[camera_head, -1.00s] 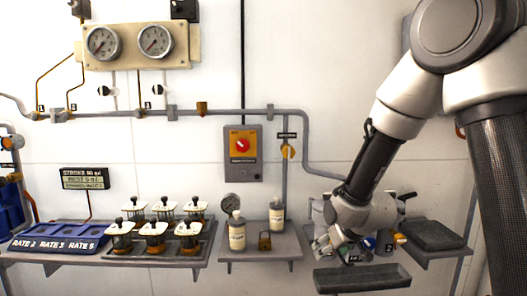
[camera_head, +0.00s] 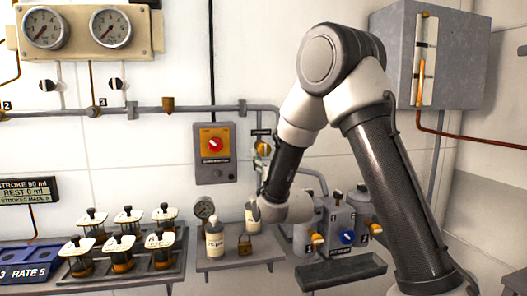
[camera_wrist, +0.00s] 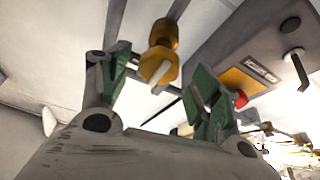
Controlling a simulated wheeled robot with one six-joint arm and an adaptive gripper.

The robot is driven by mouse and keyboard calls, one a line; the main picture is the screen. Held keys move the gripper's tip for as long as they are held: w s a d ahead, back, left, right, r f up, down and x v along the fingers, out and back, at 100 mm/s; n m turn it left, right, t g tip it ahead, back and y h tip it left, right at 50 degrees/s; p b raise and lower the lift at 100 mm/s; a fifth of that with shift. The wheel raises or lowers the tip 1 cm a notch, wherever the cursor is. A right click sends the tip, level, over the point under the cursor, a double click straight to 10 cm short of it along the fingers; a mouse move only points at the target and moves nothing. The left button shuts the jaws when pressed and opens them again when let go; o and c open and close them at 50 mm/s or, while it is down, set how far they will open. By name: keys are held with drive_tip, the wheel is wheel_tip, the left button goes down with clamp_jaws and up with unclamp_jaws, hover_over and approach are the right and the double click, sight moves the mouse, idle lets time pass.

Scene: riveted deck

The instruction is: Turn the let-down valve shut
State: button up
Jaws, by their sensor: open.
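The yellow-handled valve (camera_head: 263,148) sits on the wall pipe, below a small dark tag too small to read and right of the red-knob box. I take it for the let-down valve. In the wrist view the yellow valve (camera_wrist: 160,62) shows ahead of and between my finger pads. My gripper (camera_wrist: 160,95) is open, with green pads apart and nothing between them; they look short of the valve, contact not clear. In the head view my wrist is low beside the bottles, and the fingers are mostly hidden. The handle's exact angle is hard to tell.
The grey box with the red knob (camera_head: 215,146) is close left of the valve; in the wrist view this box (camera_wrist: 225,55) is at right. A blue-knobbed unit (camera_head: 347,237) is at right.

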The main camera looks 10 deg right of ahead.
sight(265, 152)
drive_tip(key=shift+x, duration=1.7)
drive_tip(key=shift+d, duration=0.1)
drive_tip(key=c, duration=1)
drive_tip(key=shift+c, duration=0.2)
drive_tip(key=shift+m, duration=0.4)
drive_tip(key=m+h, duration=0.3)
drive_tip(key=m, duration=0.2)
drive_tip(key=m+h, duration=0.2)
drive_tip(key=m, duration=0.2)
drive_tip(key=m+g+h, duration=0.1)
drive_tip(key=m+h, duration=0.1)
drive_tip(key=m, duration=0.2)
drive_tip(key=m+g, duration=0.1)
drive_tip(key=m, duration=0.1)
drive_tip(key=m+g+h, duration=0.1)
drive_tip(key=m, duration=0.2)
drive_tip(key=shift+m+h, duration=0.3)
drive_tip(key=shift+d+m+g+h, duration=0.15)
drive_tip(key=shift+m+g, duration=0.3)
drive_tip(key=shift+m, duration=0.6)
drive_tip(key=shift+a+m+g+h, duration=0.15)
drive_tip(key=shift+m+g, duration=0.3)
drive_tip(key=shift+m, duration=0.6)
drive_tip(key=shift+d+f, duration=0.1)
